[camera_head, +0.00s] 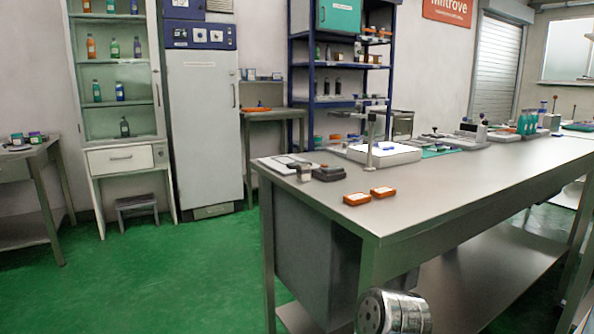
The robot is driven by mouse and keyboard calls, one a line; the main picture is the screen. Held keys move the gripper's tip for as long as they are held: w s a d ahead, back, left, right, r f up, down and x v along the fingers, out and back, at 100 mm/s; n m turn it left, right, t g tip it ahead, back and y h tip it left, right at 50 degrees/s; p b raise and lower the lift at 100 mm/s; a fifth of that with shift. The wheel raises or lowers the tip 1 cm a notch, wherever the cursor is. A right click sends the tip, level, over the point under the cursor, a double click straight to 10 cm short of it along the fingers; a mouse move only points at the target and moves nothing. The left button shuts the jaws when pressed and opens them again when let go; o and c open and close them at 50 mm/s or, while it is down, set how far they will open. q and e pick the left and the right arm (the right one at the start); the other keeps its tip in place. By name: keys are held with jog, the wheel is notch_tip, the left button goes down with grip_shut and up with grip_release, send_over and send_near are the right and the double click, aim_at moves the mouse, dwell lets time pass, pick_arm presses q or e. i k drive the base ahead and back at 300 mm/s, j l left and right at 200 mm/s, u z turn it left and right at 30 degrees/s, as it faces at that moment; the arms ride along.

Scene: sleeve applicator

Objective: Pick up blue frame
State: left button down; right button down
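No blue frame can be made out for certain. A small blue item (387,145) lies on a white flat-topped block (378,154) on the long metal workbench (440,195); it is too small to tell its shape. Another small blue spot is on the small back table (270,111), beside something orange. Neither of my grippers is in view. A metallic rounded part at the bottom edge appears to be part of my own arm.
Two orange boxes (357,198) (383,191) and a dark block (328,174) sit near the bench's left end. Several devices line its far side. A glass cabinet (120,157), a grey fridge (204,130) and a blue shelf (339,65) stand behind. Green floor is open at left.

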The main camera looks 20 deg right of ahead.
aim_at(376, 147)
jog(key=u, duration=0.15)
jog(key=i+j+u, duration=0.25)
jog(key=i+l+u, duration=0.1)
jog(key=i+u, duration=0.15)
jog(key=i, duration=0.2)
jog(key=i+l+z, duration=0.15)
jog(key=i, duration=0.7)
jog(key=i+j+z, duration=0.15)
jog(key=i, duration=0.75)
jog(key=i+z, duration=0.15)
jog(key=i, duration=0.7)
jog(key=i+l+z, duration=0.1)
jog(key=i+z, duration=0.2)
jog(key=i, duration=0.2)
jog(key=i+z, duration=0.35)
jog(key=i, duration=0.15)
jog(key=i+j+z, duration=0.15)
jog(key=i+z, duration=0.15)
jog(key=i, duration=0.15)
jog(key=i+j+z, duration=0.35)
jog(key=i, duration=0.15)
jog(key=i+l+z, duration=0.15)
jog(key=i+z, duration=0.2)
jog(key=i, duration=0.2)
jog(key=i+z, duration=0.35)
jog(key=i, duration=0.2)
jog(key=i+j+z, duration=0.2)
jog(key=i+z, duration=0.15)
jog(key=i, duration=0.15)
